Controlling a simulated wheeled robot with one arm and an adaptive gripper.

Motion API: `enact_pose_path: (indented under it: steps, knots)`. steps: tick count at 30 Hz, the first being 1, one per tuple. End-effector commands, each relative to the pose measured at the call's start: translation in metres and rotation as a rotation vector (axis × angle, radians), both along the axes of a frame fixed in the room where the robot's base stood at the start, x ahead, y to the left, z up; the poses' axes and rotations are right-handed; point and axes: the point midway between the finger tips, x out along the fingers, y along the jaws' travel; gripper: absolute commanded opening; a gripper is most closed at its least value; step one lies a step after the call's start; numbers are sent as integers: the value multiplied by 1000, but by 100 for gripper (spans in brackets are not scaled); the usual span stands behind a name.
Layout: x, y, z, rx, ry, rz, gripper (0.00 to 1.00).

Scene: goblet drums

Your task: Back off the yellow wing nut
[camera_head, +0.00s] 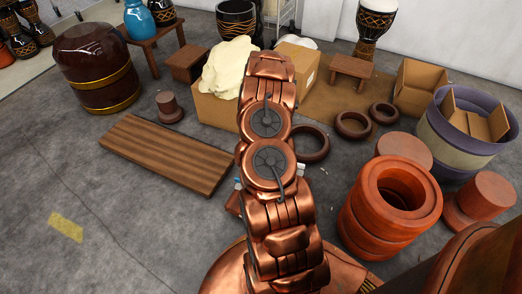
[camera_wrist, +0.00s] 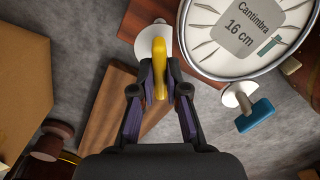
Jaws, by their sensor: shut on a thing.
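The yellow wing nut (camera_wrist: 159,58) is in the wrist view, upper middle, beside the rim of a drum. A pale round washer or disc shows behind it. My gripper (camera_wrist: 160,85) is shut on the yellow wing nut, with one dark finger on each side of it. The drum (camera_wrist: 215,62) has a white head with a grey label reading "Cantimbra 16 cm". A blue wing nut (camera_wrist: 256,115) with a pale disc sits at the drum's lower edge. In the head view my copper arm hides the gripper and the wing nut.
A wooden plank platform (camera_head: 165,153) lies on the floor left of my arm. Cardboard boxes (camera_head: 218,112) stand behind it. Orange-red drum shells (camera_head: 366,232) and dark rings (camera_head: 352,125) are on the right. Grey floor is open at the left front.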

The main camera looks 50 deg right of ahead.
Motion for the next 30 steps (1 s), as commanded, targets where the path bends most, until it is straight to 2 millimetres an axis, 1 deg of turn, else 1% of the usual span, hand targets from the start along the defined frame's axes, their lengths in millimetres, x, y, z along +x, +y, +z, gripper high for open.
enact_pose_path:
  steps: [7,21,22,28,30]
  knots:
    - [2,0,1,-3,-3,63,0]
    - [2,1,1,-2,-2,72,0]
    - [2,1,1,-2,-2,72,16]
    - [1,0,1,-1,-2,70,37]
    - [1,0,1,-1,-2,70,39]
